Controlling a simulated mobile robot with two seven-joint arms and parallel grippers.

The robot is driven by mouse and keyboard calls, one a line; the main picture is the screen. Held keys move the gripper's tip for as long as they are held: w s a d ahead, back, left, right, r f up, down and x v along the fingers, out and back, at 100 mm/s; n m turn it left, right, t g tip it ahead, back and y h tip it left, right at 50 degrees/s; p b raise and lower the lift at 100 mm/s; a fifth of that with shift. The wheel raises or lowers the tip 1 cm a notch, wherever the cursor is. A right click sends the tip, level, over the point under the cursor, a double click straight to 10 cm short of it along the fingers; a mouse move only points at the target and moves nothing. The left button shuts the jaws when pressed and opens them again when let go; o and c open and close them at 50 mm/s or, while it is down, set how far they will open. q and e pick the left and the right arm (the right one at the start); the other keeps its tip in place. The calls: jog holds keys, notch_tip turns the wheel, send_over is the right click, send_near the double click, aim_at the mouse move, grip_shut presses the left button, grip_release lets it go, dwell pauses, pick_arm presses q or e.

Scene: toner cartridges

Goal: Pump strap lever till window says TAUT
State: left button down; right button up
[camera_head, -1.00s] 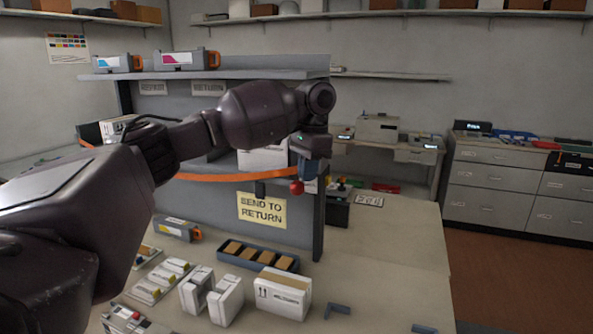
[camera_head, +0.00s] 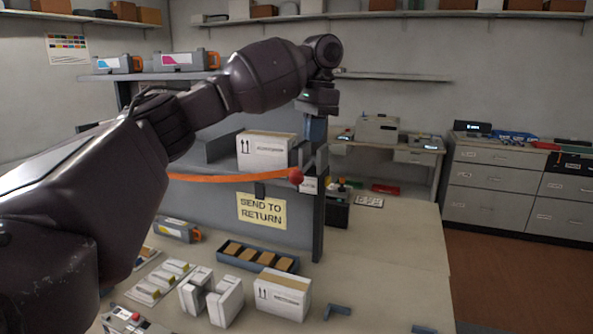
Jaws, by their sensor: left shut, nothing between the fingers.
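The lever's round red knob (camera_head: 296,177) shows at the right end of the grey shelf unit, by the end of the orange strap (camera_head: 215,177). The strap runs across the front of a white carton (camera_head: 266,150) in the shelf bay. A small pale plate (camera_head: 309,186) sits just right of the knob; its writing is too small to read, and I cannot tell if it is the window. My left gripper (camera_head: 311,168) points down just above and right of the knob, shut and empty. I cannot tell whether it touches the lever. My right gripper is out of view.
A yellow "SEND TO RETURN" sign (camera_head: 262,211) hangs below the strap. On the bench stand a dark tray (camera_head: 227,257) with brown blocks, a white box (camera_head: 283,293) and other white packages (camera_head: 212,296). The bench's right part is mostly clear.

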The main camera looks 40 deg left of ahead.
pick_arm(q)
jog(key=shift+r, duration=0.9)
dwell(0.8)
